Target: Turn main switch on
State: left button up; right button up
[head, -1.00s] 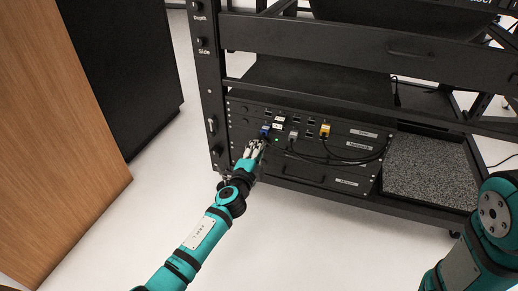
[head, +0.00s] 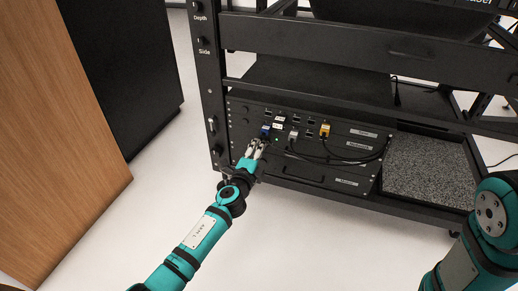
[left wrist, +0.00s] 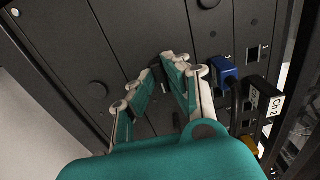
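My left gripper (head: 257,148) is in front of the black panel of the rack's lower unit (head: 240,113), just below the blue plug (head: 265,130). In the left wrist view my left gripper (left wrist: 170,75) has its two fingers apart at the panel, with a dark gap between them. A small black part shows at the fingertips; I cannot tell whether it is the main switch or whether the fingers touch it. No switch is clearly readable in the head view. My right gripper is out of view.
A blue plug (left wrist: 223,70) and a black plug marked Ch 2 (left wrist: 262,97) sit right of the fingers. A grey plug (head: 293,136) and yellow plug (head: 325,130) have hanging cables. A wooden panel (head: 60,130) stands left. White floor lies open in front.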

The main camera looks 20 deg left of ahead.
pick_arm(q)
jog(key=o, duration=0.4)
jog(key=s, duration=1.2)
jog(key=shift+a, duration=0.15)
